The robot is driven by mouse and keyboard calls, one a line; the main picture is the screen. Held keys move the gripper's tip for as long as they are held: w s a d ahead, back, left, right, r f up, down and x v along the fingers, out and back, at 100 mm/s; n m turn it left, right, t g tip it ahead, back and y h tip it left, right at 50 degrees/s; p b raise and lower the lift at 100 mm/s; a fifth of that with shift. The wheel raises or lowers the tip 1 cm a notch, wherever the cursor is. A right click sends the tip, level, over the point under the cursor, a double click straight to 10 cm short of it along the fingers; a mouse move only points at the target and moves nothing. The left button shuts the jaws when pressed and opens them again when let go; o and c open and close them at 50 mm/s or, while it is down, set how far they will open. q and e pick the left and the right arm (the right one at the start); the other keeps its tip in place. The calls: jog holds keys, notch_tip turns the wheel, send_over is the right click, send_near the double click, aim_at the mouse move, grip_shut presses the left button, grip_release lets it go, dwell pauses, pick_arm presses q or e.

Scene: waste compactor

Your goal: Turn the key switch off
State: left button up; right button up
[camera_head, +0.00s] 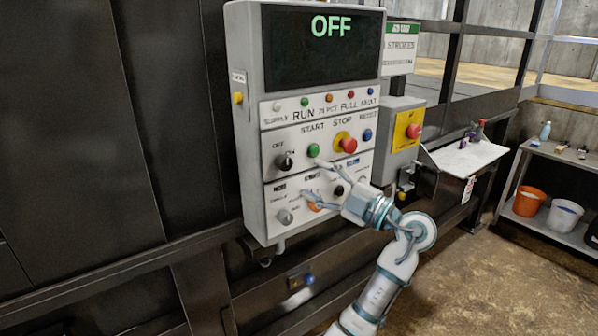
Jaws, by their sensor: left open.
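The key switch (284,161) is the black knob at the left of the grey control panel (253,140), with a small "OFF" label above it. The panel's dark screen (322,60) reads "OFF" in green letters. My left gripper (311,177) is open and empty in front of the panel. Its two fingertips are to the right of the key switch and a little lower, apart from it. One fingertip is near the green start button (313,150), the other near the lower row of controls. Whether they touch the panel cannot be told. My right gripper is not in view.
A red stop button (348,145) sits right of the start button. A second box with a red button (413,131) stands to the right. A sloped stand (464,158) and a shelf with buckets (528,201) are farther right. Dark metal wall fills the left.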

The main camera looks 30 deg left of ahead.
pick_arm(q)
jog(key=d, duration=0.2)
jog(key=d+f, duration=0.1)
jog(key=d, duration=0.2)
jog(key=shift+s, duration=0.1)
jog(key=shift+a, duration=0.1)
